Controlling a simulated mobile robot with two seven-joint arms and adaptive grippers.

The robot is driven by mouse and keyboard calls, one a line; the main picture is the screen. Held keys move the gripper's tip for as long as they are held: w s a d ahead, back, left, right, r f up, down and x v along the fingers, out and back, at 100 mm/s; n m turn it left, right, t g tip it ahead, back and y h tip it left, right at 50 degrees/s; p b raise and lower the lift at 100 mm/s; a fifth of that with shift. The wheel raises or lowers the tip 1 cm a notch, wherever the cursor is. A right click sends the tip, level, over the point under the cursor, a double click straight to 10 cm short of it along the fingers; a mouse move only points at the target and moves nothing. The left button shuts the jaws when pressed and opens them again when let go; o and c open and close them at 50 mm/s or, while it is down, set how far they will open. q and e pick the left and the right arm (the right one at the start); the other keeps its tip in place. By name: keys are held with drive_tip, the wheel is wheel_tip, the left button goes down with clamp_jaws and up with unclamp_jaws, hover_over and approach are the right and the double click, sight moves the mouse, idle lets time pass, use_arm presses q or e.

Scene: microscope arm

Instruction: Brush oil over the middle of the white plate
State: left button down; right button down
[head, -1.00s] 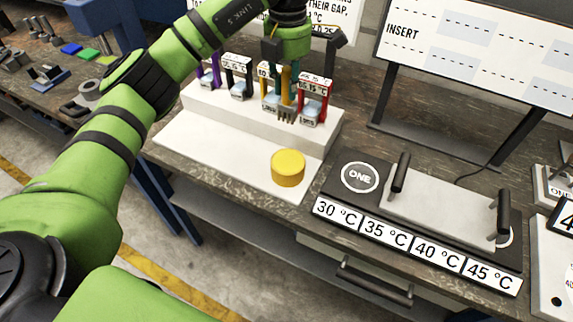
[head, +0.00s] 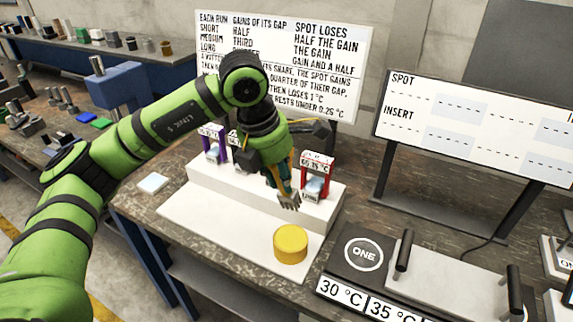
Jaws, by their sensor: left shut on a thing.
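My left gripper (head: 277,166) hangs over the white stepped stand. It is shut on a brush whose grey bristle end (head: 290,201) points down, in front of the upper step. Its handle is mostly hidden between the fingers. A yellow round pot (head: 291,244) sits on the lower white board, below and to the right of the bristles and apart from them. My right gripper is not in view.
A purple-framed holder (head: 211,146) and a red-framed holder (head: 316,177) stand on the white step (head: 232,187). A black base marked ONE (head: 338,262) adjoins the plate. A display board (head: 480,125) stands behind. The lower white board (head: 195,215) is clear left of the pot.

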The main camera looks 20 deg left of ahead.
use_arm(q)
wheel_tip(320, 180, down, 6)
drive_tip(key=s+b, duration=0.2)
drive_tip(key=shift+s+d+t+b, duration=0.3)
drive_tip(key=shift+s+d+b, duration=0.05)
drive_tip(key=shift+d+b, duration=0.05)
idle(0.4)
drive_tip(key=shift+f+b, duration=0.5)
drive_tip(key=shift+b, duration=0.05)
idle(0.8)
drive_tip(key=shift+s+f+b, duration=0.1)
drive_tip(key=shift+b, duration=0.25)
idle(1.7)
wheel_tip(320, 180, up, 7)
drive_tip(key=p, duration=0.3)
drive_tip(key=shift+p, duration=0.4)
